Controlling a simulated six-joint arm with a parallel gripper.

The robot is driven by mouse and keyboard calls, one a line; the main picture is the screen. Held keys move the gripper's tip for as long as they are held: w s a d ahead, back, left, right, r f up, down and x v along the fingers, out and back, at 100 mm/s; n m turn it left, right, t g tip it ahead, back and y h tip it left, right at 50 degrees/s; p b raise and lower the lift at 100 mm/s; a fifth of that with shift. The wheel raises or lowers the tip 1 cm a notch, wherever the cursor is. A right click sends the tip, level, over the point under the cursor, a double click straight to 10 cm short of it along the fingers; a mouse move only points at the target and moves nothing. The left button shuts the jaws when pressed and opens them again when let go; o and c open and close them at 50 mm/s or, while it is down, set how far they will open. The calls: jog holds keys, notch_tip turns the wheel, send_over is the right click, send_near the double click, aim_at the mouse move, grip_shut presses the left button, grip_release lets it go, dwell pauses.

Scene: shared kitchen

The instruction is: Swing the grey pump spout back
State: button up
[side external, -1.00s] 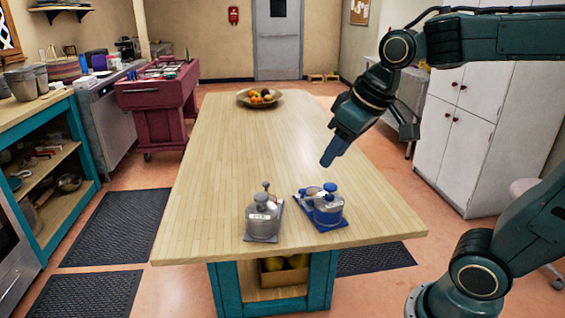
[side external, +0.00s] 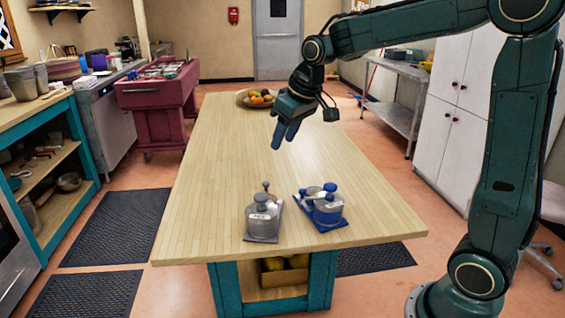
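The grey pump (side external: 263,222) stands upright near the front of the wooden table, on a grey base plate. It has a round knob on top and a small post with a brownish tip behind it. Which way its spout points is too small to tell. A blue pump (side external: 328,212) stands just right of it on a blue plate, apart from it. My gripper (side external: 283,143) is in the air above the middle of the table, behind and above both pumps. Its two blue fingers point down, with a narrow gap between them and nothing held.
The wooden table (side external: 215,180) is clear around and behind the pumps. A fruit bowl (side external: 245,100) sits at its far end. A red cart (side external: 158,100) stands at the back left, and white cabinets (side external: 452,135) stand at the right.

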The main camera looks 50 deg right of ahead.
aim_at(266, 182)
jog(key=shift+f, duration=0.15)
jog(key=x, duration=1.3)
jog(key=shift+w+f, duration=0.15)
jog(key=shift+f, duration=0.05)
grip_shut()
